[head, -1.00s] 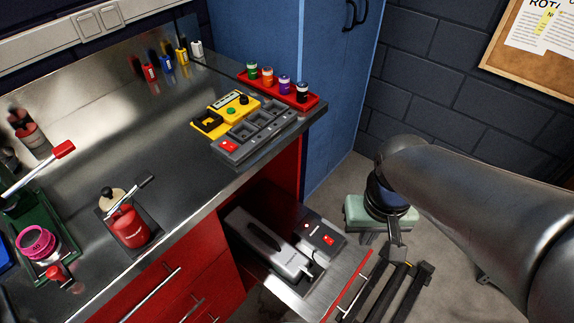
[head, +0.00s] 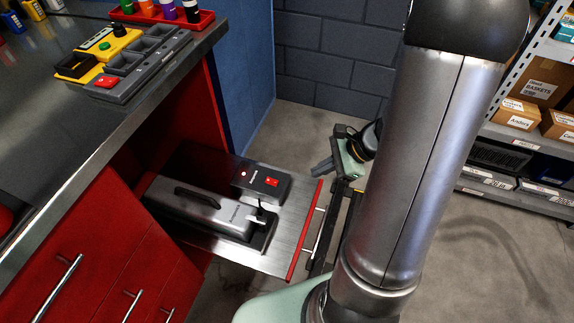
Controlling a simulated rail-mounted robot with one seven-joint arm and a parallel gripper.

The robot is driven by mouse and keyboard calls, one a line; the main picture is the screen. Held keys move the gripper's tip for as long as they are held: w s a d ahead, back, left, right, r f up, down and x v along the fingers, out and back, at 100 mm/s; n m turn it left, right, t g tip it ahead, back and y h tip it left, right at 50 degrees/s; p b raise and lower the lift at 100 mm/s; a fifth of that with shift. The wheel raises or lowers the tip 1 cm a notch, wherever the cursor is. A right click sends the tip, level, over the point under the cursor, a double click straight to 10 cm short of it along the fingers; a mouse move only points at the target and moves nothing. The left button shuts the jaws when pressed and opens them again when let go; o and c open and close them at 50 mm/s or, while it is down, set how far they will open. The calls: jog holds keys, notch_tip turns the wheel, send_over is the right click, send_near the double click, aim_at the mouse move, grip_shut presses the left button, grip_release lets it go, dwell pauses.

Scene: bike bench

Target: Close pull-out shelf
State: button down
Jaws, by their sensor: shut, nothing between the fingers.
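The pull-out shelf (head: 285,240) is extended from the red bench cabinet at floor-side height. It is a metal board with a red front edge and a silver bar handle (head: 314,235). A grey battery-like case (head: 205,212) with a dark grip and a dark charger (head: 262,182) with a red switch rest on it. My gripper (head: 320,170), pale green with dark fingers, is just beyond the far front corner of the shelf, to the right of the red edge. Its fingers look shut and hold nothing. I cannot tell whether they touch the shelf. My arm hides part of the area to the right.
The worktop (head: 80,150) carries a yellow tester (head: 95,57), a grey tray (head: 140,65) and a red rack (head: 160,15) of bottles. Red drawers (head: 95,265) with bar handles stand left of the shelf. Storage shelving (head: 510,145) is at right. Grey floor lies between.

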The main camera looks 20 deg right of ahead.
aim_at(289, 181)
jog(key=w+d+f+m+t+b, duration=0.1)
jog(key=d+f+m+t+b, duration=0.15)
jog(key=d+f+m, duration=0.5)
jog(key=shift+n, duration=0.85)
jog(key=b+x, duration=0.3)
jog(key=x, duration=0.8)
jog(key=shift+f, duration=0.35)
jog(key=shift+w+a+r+t, duration=0.1)
jog(key=shift+w+a+t, duration=0.15)
jog(key=shift+w+a, duration=1.05)
jog(key=shift+a, duration=0.35)
jog(key=shift+b, duration=0.3)
